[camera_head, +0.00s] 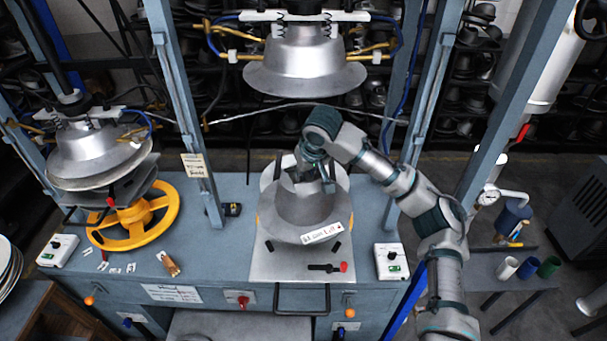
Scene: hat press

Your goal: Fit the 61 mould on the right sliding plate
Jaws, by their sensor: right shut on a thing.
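A grey metal hat-shaped mould (300,212) with a wide brim is over the right sliding plate (280,268). A white label (322,233) is on its front brim; I cannot read it surely. My right gripper (318,183) comes down from above and behind and is shut on the mould's upper part. The arm hides some of the mould's top and the fingertips are hard to make out. I cannot tell whether the mould touches the plate or hangs just above it. My left gripper is not in view.
An upper press head (305,70) hangs above the mould, between blue-grey posts. A black tool with a red tip (325,267) lies on the plate's front. A control box (391,262) stands to the right. A yellow handwheel (130,218) and the left press (95,150) are at left.

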